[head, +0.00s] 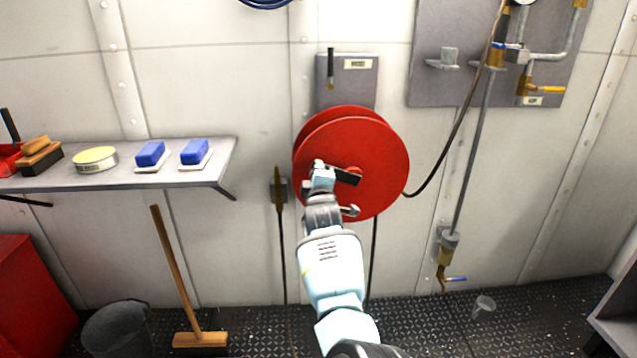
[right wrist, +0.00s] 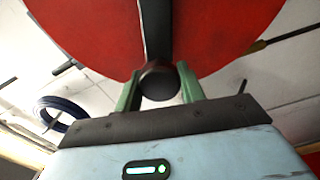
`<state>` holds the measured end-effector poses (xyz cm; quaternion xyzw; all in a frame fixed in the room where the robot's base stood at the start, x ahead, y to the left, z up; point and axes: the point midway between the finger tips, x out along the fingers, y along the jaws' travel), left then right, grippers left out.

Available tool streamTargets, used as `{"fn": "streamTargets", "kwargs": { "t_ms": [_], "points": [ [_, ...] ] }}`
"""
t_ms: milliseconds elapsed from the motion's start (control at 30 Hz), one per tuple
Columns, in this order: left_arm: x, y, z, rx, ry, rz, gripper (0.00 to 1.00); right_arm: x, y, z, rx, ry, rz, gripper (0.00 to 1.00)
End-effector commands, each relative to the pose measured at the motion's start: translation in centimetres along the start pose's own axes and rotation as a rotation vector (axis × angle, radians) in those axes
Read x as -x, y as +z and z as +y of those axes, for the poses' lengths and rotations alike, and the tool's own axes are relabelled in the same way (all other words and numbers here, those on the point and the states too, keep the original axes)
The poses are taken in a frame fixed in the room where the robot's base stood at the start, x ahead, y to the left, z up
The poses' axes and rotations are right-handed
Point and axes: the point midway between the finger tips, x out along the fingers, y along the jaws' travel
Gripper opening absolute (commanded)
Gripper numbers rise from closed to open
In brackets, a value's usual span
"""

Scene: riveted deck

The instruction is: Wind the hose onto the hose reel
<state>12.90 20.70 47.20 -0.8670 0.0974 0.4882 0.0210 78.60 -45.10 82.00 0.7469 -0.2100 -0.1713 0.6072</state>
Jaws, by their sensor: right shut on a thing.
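The red hose reel (head: 385,150) is mounted on the wall, its round face towards me. My right gripper (head: 330,175) is in front of that face, left of its centre. In the right wrist view, my green fingers (right wrist: 158,85) are shut on the dark round knob of the crank handle (right wrist: 157,78). A dark crank arm (right wrist: 157,25) runs up from it across the red disc. Dark hose (head: 374,250) hangs below the reel. Another dark length (head: 283,250) hangs below a brass nozzle (head: 278,190) in a wall holder. Hose on the drum is hidden. My left gripper is not in view.
A dark supply line (head: 455,135) curves from the reel's right side up to the pipe panel (head: 430,50). A shelf (head: 215,175) with brushes and blue sponges is left.

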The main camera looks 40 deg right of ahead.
Motion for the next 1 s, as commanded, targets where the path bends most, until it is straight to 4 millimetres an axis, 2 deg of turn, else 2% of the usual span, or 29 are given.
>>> {"fn": "streamTargets", "kwargs": {
  "t_ms": [33, 333, 967, 1000],
  "points": [
    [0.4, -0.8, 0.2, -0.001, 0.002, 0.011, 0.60, 0.0, -0.1, 1.1, -0.035, 0.006, 0.001, 0.00],
    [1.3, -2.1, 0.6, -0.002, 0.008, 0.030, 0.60, -0.1, 0.5, 2.5, -0.182, 0.007, 0.001, 0.00],
    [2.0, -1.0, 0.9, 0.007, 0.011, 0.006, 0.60, -0.1, 0.9, 2.9, -0.231, 0.009, 0.000, 0.00],
    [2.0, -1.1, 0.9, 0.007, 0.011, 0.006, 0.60, -0.1, 0.9, 2.9, -0.231, 0.009, 0.000, 0.41]
  ]
}}
